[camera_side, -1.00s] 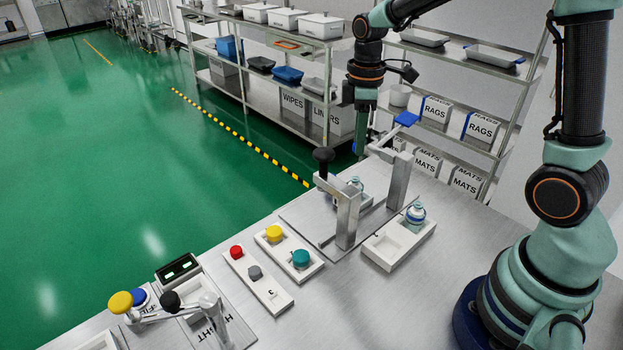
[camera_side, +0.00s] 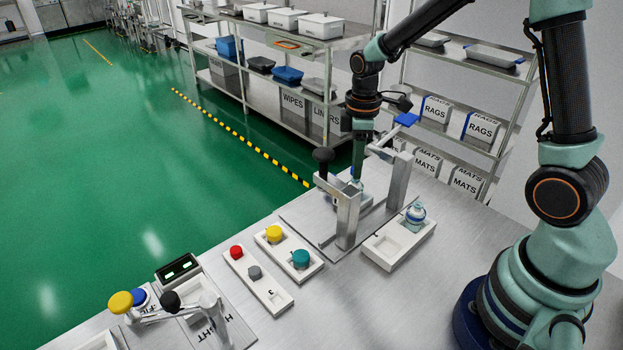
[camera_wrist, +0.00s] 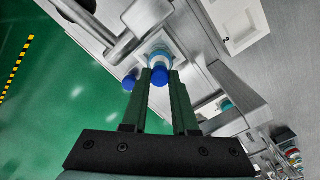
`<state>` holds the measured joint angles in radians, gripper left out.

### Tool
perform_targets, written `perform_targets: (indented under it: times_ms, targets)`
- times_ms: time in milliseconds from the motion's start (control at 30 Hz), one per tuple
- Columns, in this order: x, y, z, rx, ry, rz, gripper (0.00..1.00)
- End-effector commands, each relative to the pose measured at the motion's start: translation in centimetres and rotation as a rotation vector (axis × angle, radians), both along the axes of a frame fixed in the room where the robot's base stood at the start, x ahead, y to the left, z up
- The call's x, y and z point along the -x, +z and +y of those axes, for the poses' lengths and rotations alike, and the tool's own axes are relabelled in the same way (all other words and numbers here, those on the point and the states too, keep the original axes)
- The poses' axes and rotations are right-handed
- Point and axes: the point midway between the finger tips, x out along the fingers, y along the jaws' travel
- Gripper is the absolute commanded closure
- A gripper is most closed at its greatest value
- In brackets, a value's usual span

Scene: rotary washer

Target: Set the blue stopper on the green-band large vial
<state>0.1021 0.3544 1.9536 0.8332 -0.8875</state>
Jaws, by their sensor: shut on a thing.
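My gripper (camera_side: 357,186) points down between the posts of the metal stand, shut on a small blue stopper, best seen in the wrist view (camera_wrist: 160,76). A vial with a blue-green and white band (camera_wrist: 158,56) shows just beyond the stopper. From these views I cannot tell whether the stopper touches its mouth. In the side view my gripper and the stand post mostly hide this vial. Another vial with blue and white on it (camera_side: 414,214) stands in the white tray (camera_side: 380,257) to the right.
Red (camera_side: 236,252), yellow (camera_side: 273,233), grey (camera_side: 254,272) and teal (camera_side: 300,258) pieces sit in white holders to the left. Bare bench lies in front.

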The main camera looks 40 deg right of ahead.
Motion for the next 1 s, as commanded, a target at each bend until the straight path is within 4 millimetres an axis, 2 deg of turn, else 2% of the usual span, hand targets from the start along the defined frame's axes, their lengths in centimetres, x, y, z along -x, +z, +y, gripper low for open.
perform_targets:
  times_ms: [467,1000]
  targets:
    - [0.01,-0.27,0.0,0.0,0.0,0.0,1.0]
    - [0.0,0.56,0.0,0.0,0.0,0.0,1.0]
